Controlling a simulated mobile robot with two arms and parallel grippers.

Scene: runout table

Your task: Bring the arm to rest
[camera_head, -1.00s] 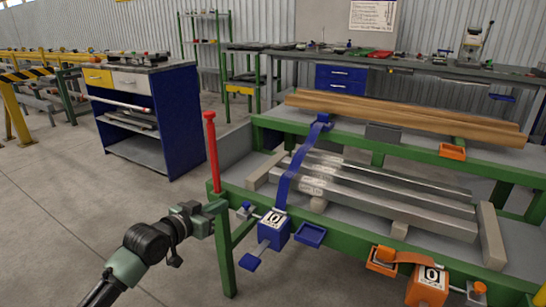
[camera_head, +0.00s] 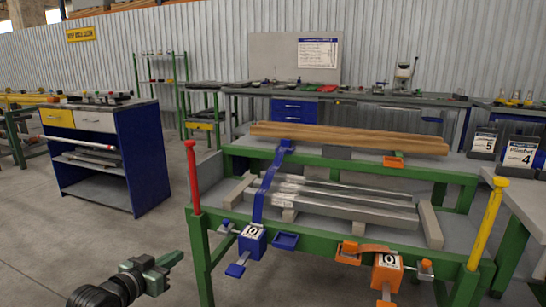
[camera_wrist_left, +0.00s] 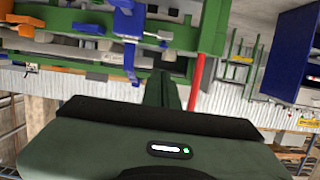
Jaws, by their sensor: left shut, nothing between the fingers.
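My left arm comes in at the lower left of the head view. Its dark green gripper (camera_head: 168,263) is shut and empty, in front of and to the left of the runout table's near corner. In the left wrist view the shut fingers (camera_wrist_left: 171,90) point toward the green frame, with nothing between them. The runout table (camera_head: 330,241) has a green frame and holds grey metal bars (camera_head: 345,203). A blue strap (camera_head: 264,190) crosses the bars to a blue ratchet box (camera_head: 252,240). My right gripper is not in view.
A red post (camera_head: 193,178) rises at the table's left corner, close to the left gripper, and a yellow post (camera_head: 487,222) at its right. An orange ratchet box (camera_head: 387,271) hangs in front. A blue cabinet (camera_head: 142,160) stands at left. The concrete floor between is clear.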

